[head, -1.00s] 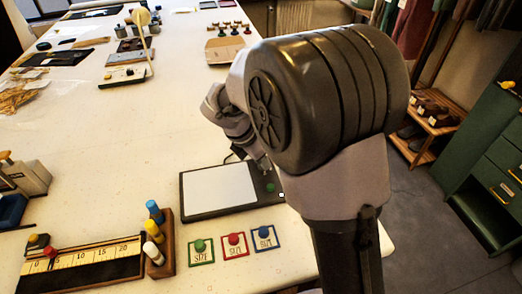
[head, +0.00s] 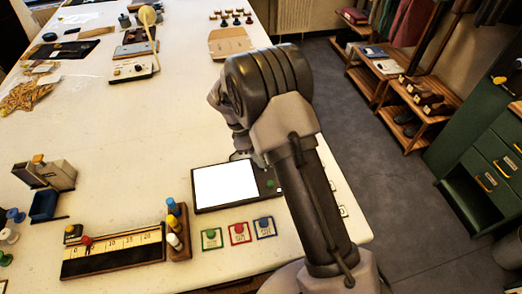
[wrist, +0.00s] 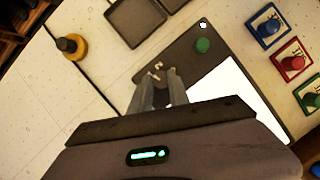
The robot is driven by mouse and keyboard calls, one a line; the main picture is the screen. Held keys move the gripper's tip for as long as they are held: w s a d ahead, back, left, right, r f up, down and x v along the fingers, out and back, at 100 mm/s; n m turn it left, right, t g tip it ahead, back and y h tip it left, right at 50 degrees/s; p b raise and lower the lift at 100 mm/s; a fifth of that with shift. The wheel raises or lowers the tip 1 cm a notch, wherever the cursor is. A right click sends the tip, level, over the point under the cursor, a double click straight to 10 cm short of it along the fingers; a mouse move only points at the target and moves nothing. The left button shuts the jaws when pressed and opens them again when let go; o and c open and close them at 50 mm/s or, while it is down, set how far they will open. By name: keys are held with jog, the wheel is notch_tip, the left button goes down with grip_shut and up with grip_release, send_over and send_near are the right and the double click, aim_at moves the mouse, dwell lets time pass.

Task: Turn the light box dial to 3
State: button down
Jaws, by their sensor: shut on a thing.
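The light box (head: 198,207) lies on the table in the head view, with a bright white panel and a dark control strip on its right. It also shows in the wrist view (wrist: 178,52), with a green button (wrist: 202,45) on the strip. My gripper (wrist: 160,75) is shut on the small dial at the end of the strip farther from the button. The fingers mostly cover the dial, and only small pale bits show at the tips. I cannot read the dial's setting. In the head view my arm hides the fingertips and the dial.
Three framed cards with green (head: 211,234), red (head: 239,229) and blue (head: 264,224) knobs lie in front of the light box. A ruler board (head: 112,257) and a wooden spool stand (head: 180,246) are to the left. Dark trays (wrist: 135,20) lie near the gripper in the wrist view.

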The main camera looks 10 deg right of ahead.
jog(key=m+g+p, duration=0.1)
jog(key=m, duration=0.2)
jog(key=shift+r+y+p, duration=0.1)
jog(key=shift+y+p, duration=0.2)
jog(key=m, duration=0.1)
jog(key=m+g+y+p, duration=0.1)
jog(key=m, duration=0.1)
jog(key=shift+w+d+m, duration=0.15)
jog(key=shift+d+m, duration=0.05)
jog(key=shift+m, duration=0.1)
jog(key=m+y, duration=0.1)
jog(key=m, duration=0.2)
jog(key=m+y, duration=0.1)
jog(key=m, duration=0.2)
jog(key=shift+d+g, duration=0.2)
jog(key=shift+g, duration=0.1)
jog(key=m+y, duration=0.1)
jog(key=m, duration=0.1)
jog(key=m+y+b, duration=0.1)
jog(key=m, duration=0.1)
jog(key=shift+d+m, duration=0.2)
jog(key=shift+m, duration=0.2)
jog(key=shift+d+m+t+y+b, duration=0.1)
jog(key=shift+m+t+y+b, duration=0.6)
jog(key=shift+m, duration=1.5)
jog(key=c, duration=1.3)
grip_release()
jog(key=shift+o, duration=0.2)
